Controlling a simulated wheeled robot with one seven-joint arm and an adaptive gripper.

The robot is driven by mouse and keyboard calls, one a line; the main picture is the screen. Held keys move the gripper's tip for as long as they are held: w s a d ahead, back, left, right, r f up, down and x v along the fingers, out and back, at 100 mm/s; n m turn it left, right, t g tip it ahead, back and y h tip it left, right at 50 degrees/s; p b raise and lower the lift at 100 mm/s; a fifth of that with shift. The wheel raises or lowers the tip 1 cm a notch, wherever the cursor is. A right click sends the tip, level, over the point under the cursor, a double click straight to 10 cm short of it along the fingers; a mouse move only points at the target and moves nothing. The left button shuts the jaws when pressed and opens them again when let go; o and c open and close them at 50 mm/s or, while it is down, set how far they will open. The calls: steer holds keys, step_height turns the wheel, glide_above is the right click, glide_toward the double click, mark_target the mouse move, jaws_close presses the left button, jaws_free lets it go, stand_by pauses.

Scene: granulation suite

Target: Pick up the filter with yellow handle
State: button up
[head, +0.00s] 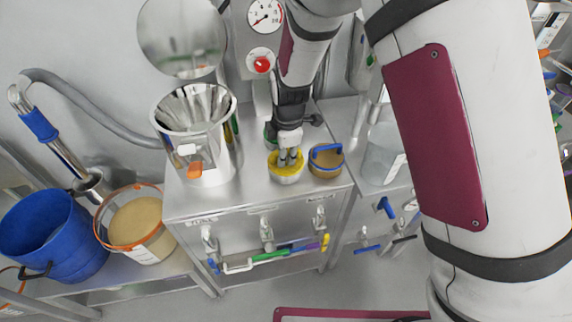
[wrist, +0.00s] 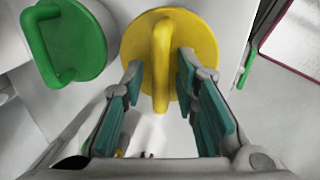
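The filter with the yellow handle is a round yellow disc with an upright bar handle (wrist: 162,50), and it lies in the middle of the wrist view. In the head view the filter (head: 286,173) sits on the steel cabinet top, its yellow face partly hidden by my gripper (head: 288,157). My gripper is over it, with its teal-padded fingers (wrist: 160,75) apart on either side of the yellow handle. A gap shows between the handle and each finger, so it is not gripped.
A green-handled filter (wrist: 72,40) lies left of the yellow one in the wrist view. A blue-handled filter (head: 326,162) stands just right of it in the head view. A steel hopper (head: 207,160) stands to the left. Cabinet latches (head: 266,232) line the front below.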

jaws_close()
